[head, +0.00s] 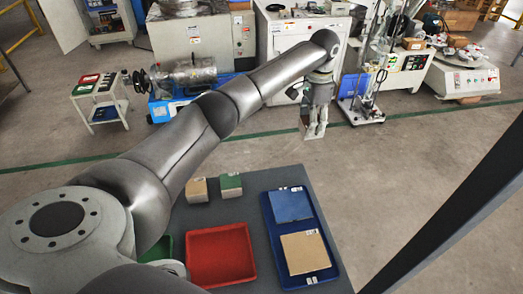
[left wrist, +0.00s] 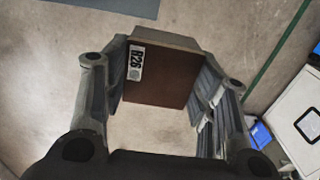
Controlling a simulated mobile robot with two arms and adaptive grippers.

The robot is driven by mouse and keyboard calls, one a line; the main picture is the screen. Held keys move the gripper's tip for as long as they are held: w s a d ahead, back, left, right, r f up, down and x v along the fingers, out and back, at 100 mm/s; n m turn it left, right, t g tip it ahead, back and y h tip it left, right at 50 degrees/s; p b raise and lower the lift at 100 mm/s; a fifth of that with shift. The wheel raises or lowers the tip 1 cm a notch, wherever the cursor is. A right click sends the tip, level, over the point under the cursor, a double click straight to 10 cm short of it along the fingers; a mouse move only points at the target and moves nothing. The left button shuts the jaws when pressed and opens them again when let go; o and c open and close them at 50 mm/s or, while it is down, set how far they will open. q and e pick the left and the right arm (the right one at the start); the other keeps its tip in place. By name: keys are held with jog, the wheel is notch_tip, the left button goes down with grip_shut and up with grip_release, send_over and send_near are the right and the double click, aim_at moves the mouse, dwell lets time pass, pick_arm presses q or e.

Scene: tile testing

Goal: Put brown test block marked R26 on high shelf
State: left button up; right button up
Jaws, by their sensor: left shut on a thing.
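The brown test block (left wrist: 162,78) shows in the left wrist view with a white R26 label on its brown face and pale sides. My left gripper (left wrist: 166,88) is shut on it, with a finger against each side. In the head view my left gripper (head: 316,122) holds the block in the air beyond the far right corner of the grey table, over the floor. The block is small and partly covered by the fingers there. My right gripper is not in view. I cannot make out a high shelf in either view.
The grey table (head: 262,183) holds two small blocks, one beige (head: 197,190) and one green-topped (head: 231,186), a red tray (head: 221,256) and a blue tray (head: 333,266) with two tiles. A dark diagonal beam (head: 465,215) crosses the right side. Machines stand at the back.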

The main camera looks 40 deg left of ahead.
pick_arm(q)
jog(key=s+a+f, duration=0.1)
jog(key=s+f, duration=0.2)
jog(key=s, duration=0.1)
jog(key=s+a+f+p, duration=0.1)
jog(key=s+f, duration=0.1)
jog(key=s, duration=0.2)
jog(key=s+a+f, duration=0.1)
jog(key=s+f, duration=0.2)
jog(key=s, duration=0.1)
jog(key=shift+a+f, duration=0.15)
jog(key=shift+f, duration=0.2)
jog(key=f, duration=0.3)
jog(key=shift+s+a+p, duration=0.1)
jog(key=shift+s+p, duration=0.25)
jog(key=shift+s, duration=0.05)
jog(key=shift+f, duration=0.4)
jog(key=o, duration=0.6)
jog(key=shift+f, duration=0.15)
jog(key=o, duration=0.4)
jog(key=shift+c, duration=0.2)
